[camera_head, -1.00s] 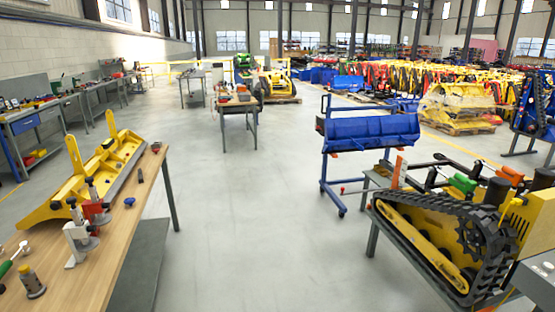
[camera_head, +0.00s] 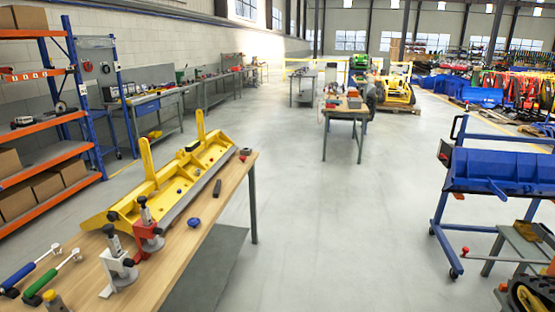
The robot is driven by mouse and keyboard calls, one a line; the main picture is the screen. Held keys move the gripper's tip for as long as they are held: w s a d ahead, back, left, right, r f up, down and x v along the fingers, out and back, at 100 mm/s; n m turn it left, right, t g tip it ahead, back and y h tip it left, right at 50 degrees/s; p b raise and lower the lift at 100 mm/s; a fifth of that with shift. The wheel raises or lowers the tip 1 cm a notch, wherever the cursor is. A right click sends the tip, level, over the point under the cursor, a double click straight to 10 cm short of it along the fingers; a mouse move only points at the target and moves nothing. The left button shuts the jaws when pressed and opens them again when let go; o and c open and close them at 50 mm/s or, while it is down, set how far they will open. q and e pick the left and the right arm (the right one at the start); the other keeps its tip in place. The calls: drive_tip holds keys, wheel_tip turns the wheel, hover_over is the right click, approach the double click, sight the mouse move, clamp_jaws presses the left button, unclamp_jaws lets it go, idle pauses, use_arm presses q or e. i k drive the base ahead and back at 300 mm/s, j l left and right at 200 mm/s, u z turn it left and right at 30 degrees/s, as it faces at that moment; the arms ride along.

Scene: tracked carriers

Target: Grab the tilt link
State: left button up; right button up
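I cannot pick out a tilt link with certainty in the head view. A long yellow attachment (camera_head: 172,178) with two upright arms lies on the wooden workbench (camera_head: 215,216) at the left. In front of it stand a red-based tool (camera_head: 147,232) and a grey-based tool (camera_head: 116,268). A blue-handled tool (camera_head: 30,275) and a green-handled tool (camera_head: 48,281) lie at the bench's near left. A small dark block (camera_head: 217,188) and a blue knob (camera_head: 194,222) lie on the bench's right part. Neither of my grippers is in view.
An orange and blue shelf rack (camera_head: 75,150) stands at the far left. A blue bucket on a wheeled stand (camera_head: 497,172) is at the right, with part of a tracked machine (camera_head: 532,292) below it. The grey floor (camera_head: 330,235) between is clear. Another workbench (camera_head: 346,112) stands further back.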

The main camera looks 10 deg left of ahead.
sight(216, 191)
drive_tip(key=i+l+u, duration=0.15)
drive_tip(key=i+u, duration=0.35)
drive_tip(key=i+l+u, duration=0.3)
drive_tip(key=u, duration=0.15)
drive_tip(key=i+l+u, duration=0.7)
drive_tip(key=l+u, duration=0.3)
drive_tip(key=i+l+u, duration=0.1)
drive_tip(key=l+u, duration=0.15)
drive_tip(key=l, duration=0.25)
drive_tip(key=l+u, duration=0.25)
drive_tip(key=l, duration=0.25)
